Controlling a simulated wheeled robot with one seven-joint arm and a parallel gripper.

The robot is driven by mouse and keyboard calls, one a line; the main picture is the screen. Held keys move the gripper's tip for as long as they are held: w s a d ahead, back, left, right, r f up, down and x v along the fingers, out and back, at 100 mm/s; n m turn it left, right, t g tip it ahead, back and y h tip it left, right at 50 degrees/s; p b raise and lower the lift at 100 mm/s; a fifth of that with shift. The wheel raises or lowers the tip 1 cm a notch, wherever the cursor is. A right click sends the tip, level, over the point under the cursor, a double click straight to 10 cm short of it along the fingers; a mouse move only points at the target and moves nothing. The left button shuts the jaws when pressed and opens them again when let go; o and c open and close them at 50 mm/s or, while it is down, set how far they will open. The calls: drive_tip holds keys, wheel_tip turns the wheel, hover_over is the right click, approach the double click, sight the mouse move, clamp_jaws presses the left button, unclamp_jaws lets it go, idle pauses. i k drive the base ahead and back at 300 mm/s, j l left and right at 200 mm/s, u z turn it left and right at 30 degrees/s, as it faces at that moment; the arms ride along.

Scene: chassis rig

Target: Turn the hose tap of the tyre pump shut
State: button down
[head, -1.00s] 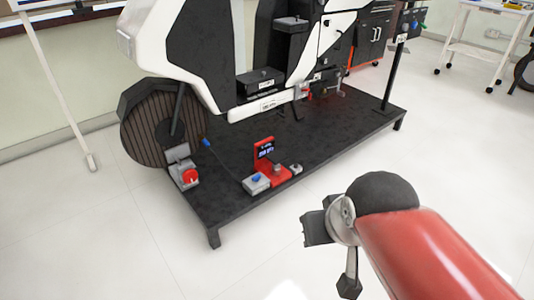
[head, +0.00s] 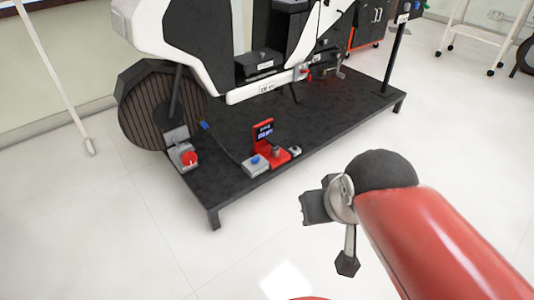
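The tyre pump (head: 264,133) is a small red unit with a lit display, standing near the front edge of the dark platform. A grey box with a blue knob (head: 255,160), which looks like the hose tap, sits at its left foot. A dark hose runs from there toward the wheel. I cannot tell how the knob is turned. My gripper (head: 322,207) is in front of the platform, to the right of and nearer than the pump, apart from everything. It is seen from behind and side, so its opening does not show.
A black and white motorbike (head: 190,45) stands on the low platform (head: 330,125). A grey box with a red button (head: 189,158) sits at the platform's left corner. A post (head: 397,50) rises at its right end. A white trolley (head: 478,35) stands behind right. The floor in front is clear.

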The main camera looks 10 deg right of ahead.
sight(255, 161)
drive_tip(key=i+j+u, duration=0.15)
drive_tip(key=i+j, duration=0.15)
drive_tip(key=i+j+u, duration=0.2)
drive_tip(key=i, duration=0.3)
